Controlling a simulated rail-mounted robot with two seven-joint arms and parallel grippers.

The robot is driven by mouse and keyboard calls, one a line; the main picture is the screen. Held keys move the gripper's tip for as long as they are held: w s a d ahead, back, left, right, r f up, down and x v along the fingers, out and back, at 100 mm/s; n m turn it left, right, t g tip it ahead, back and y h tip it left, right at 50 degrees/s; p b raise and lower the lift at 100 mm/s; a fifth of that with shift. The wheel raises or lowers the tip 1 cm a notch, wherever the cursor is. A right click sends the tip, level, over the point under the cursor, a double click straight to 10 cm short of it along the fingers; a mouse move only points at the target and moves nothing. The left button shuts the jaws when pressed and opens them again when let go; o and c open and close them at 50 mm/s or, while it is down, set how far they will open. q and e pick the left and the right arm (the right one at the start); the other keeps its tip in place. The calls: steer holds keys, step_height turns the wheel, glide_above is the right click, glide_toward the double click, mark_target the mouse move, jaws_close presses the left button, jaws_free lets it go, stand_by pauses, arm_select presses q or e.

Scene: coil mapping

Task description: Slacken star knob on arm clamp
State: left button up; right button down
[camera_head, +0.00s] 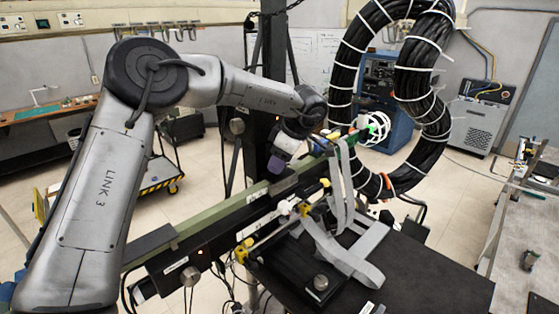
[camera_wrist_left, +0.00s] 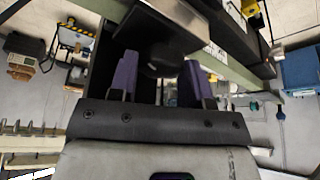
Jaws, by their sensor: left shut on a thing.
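The star knob (camera_wrist_left: 160,60) is a dark, rounded knob under a dark block, which looks like the arm clamp (camera_wrist_left: 140,20), in the left wrist view. My left gripper (camera_wrist_left: 160,78) has purple fingers on both sides of the knob and is shut on it. In the head view my left gripper (camera_head: 277,164) points down beside the black post, just above the long green-and-black beam (camera_head: 215,222). The knob cannot be made out there. My right gripper is not in view.
A large black cable coil with white ties (camera_head: 345,80) stands at the back right. Grey straps (camera_head: 345,262) lie over the dark table (camera_head: 430,285) below the beam. A yellow-edged cart (camera_head: 160,178) stands behind my left arm. A grey workbench (camera_head: 535,240) is at the right edge.

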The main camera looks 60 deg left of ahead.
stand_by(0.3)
arm_select(q)
steer(key=o, duration=0.9)
steer(key=shift+r, duration=0.15)
steer(key=shift+w+d+r, duration=0.1)
steer(key=shift+w+r, duration=0.1)
steer(key=shift+r, duration=0.15)
steer(key=v, duration=1.2)
steer(key=shift+d+r+b, duration=0.1)
steer(key=shift+r+b, duration=0.2)
steer(key=shift+r, duration=0.05)
